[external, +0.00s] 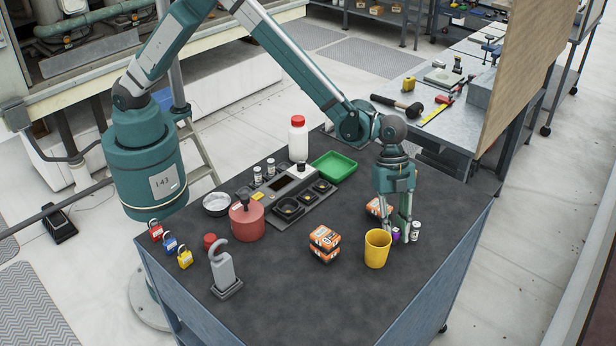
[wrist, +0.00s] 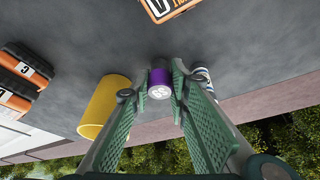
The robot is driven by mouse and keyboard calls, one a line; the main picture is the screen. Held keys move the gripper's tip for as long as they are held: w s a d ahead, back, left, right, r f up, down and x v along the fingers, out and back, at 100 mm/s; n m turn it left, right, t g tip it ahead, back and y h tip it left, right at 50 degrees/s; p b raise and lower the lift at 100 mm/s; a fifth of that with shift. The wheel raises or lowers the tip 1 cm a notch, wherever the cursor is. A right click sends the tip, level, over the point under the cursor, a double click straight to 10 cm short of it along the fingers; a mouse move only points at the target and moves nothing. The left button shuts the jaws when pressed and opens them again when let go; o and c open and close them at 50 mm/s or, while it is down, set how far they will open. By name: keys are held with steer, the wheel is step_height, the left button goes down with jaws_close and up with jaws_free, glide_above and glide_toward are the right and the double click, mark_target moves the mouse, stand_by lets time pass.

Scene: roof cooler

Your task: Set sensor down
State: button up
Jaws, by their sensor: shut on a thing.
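The sensor (wrist: 160,78) looks like a small purple cylinder with a pale marked end. It lies between the green finger pads of my gripper (wrist: 154,88) in the wrist view, and the gripper is shut on it. In the external view my gripper (external: 401,232) points down at the right part of the dark table, and a little of the purple sensor (external: 396,237) shows between the fingers. The sensor is low, at or just above the tabletop; I cannot tell whether it touches.
A yellow cup (external: 377,250) stands close left of my gripper. A small white vial (external: 415,231) is close on its right. Orange-black boxes (external: 323,243) stand further left, and another (external: 376,207) is behind. A grey tray unit (external: 300,199) and green tray (external: 334,166) lie further back. The front tabletop is clear.

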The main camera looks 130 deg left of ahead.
steer(key=shift+f, duration=0.15)
steer(key=o, duration=0.6)
steer(key=shift+r, duration=0.25)
steer(key=shift+p+v, duration=0.3)
steer(key=shift+v, duration=5.6)
steer(key=shift+s, duration=0.1)
